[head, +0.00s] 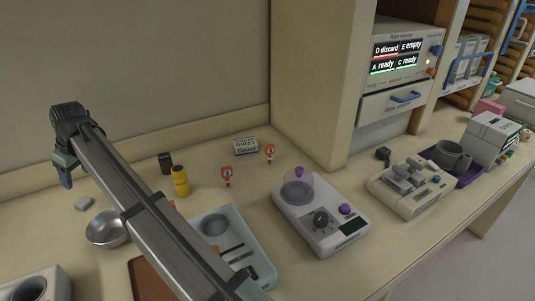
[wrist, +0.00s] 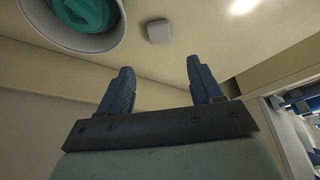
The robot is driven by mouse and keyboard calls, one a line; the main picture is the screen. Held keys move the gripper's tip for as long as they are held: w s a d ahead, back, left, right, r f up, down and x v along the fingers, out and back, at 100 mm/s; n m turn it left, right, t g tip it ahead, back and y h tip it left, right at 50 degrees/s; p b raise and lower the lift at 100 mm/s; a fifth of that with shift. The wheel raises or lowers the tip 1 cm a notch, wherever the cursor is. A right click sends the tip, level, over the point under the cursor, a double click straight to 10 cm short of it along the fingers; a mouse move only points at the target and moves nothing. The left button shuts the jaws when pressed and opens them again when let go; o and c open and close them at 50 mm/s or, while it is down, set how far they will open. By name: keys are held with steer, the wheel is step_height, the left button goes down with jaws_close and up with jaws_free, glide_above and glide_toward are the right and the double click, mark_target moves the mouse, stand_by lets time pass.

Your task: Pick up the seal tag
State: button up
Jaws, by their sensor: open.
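Two small orange-red tags with dark lower ends stand on the counter in the head view: one tag (head: 227,174) right of the yellow bottle, the other (head: 270,152) farther back, beside a small labelled box. I cannot tell which, if either, is the seal tag. My gripper (head: 66,179) is at the far left, in front of the back wall, well away from both tags. In the wrist view its two blue fingers (wrist: 160,66) are spread with nothing between them. Neither tag shows in the wrist view.
A yellow bottle (head: 180,182), a black block (head: 165,162), a metal bowl (head: 107,230) and a pale blue tray (head: 255,262) surround my arm. A white scale-like device (head: 322,226) stands right of the tags. A grey block (wrist: 158,31) lies beyond the fingers.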

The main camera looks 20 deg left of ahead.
steer(key=shift+c, duration=1.3)
